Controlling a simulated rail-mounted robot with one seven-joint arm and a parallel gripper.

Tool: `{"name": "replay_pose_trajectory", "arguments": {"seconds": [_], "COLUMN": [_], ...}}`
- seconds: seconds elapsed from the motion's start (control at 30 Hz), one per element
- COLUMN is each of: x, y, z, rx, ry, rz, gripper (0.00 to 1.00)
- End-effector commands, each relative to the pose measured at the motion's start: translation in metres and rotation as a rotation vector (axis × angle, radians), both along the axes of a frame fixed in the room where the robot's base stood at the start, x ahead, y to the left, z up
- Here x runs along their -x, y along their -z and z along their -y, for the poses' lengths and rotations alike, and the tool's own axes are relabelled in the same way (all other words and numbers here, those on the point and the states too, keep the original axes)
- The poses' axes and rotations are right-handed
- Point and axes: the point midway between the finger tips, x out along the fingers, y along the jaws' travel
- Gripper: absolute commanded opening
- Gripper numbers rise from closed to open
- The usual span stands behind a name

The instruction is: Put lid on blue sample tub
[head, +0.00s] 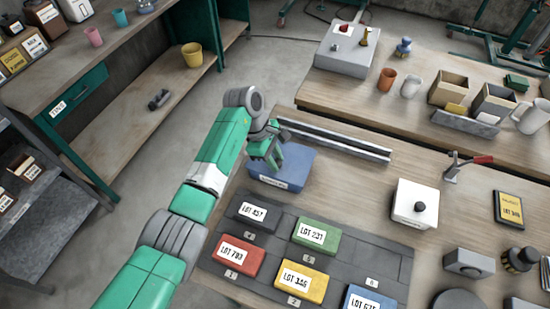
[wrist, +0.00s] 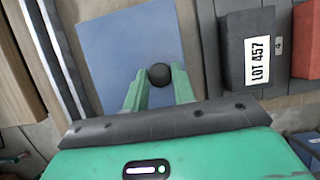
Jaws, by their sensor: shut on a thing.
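The blue sample tub (head: 296,172) stands on the workbench behind the rack of lot boxes, with a white label on its front. My gripper (head: 270,158) is right over it, pointing down. The lid covers the view of the tub's inside. I cannot tell whether the lid rests fully on the rim or is slightly above it.
A dark rack (head: 375,262) with several coloured lot boxes lies in front of the tub. A grey rail (head: 335,140) runs close behind it. A white box with a black knob (head: 413,208) stands to the right. Bare bench lies between the tub and that box.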

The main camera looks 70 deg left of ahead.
Motion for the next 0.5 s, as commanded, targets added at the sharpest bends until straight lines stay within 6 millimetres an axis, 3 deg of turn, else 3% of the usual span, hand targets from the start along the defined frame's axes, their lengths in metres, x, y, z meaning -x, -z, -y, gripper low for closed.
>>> {"name": "replay_pose_trajectory", "arguments": {"seconds": [0.07,0.1,0.17,0.5], "x": [0.0,0.0001,0.0001,0.0001], "y": [0.0026,0.0022,0.0022,-0.0025], "z": [0.0004,0.0002,0.0002,-0.0003], "rx": [0.002,0.002,0.001,-0.002], "ry": [-0.001,-0.001,-0.001,0.001], "rz": [0.0,0.0,-0.001,0.0], "gripper": [0.03,0.34,0.46,0.48]}}
